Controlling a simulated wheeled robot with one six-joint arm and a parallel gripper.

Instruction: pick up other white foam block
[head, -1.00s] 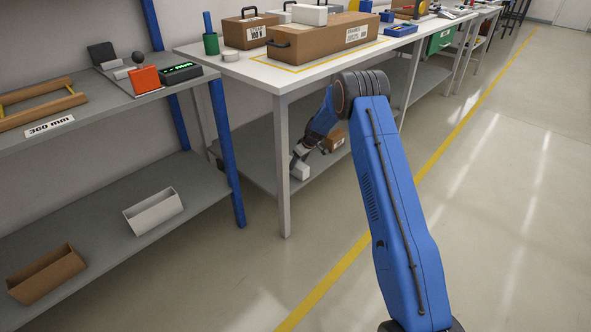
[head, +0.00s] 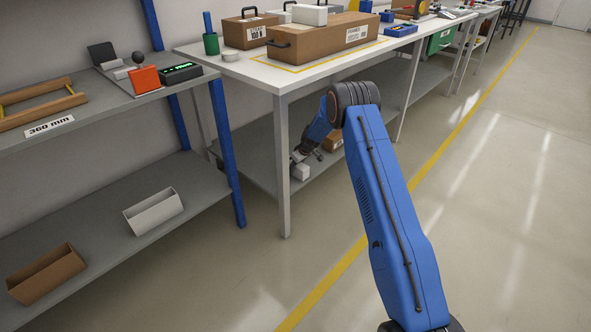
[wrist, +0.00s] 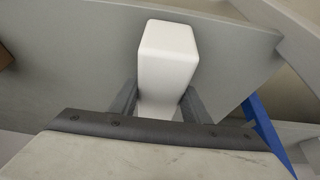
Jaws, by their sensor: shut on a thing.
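A white foam block (wrist: 168,55) stands between the two fingers of my gripper (wrist: 158,108) in the wrist view. My gripper is shut on it, one finger against each side. In the head view the white block (head: 301,172) shows small at the end of my arm, below the white table top, at the lower shelf. I cannot tell whether the block touches the shelf.
The table's front leg (head: 283,165) stands close to my gripper. The grey lower shelf (head: 255,165) lies under the table top, with a brown box (head: 334,140) on it. A shelf rack at left holds a white bin (head: 153,211) and a brown bin (head: 47,273).

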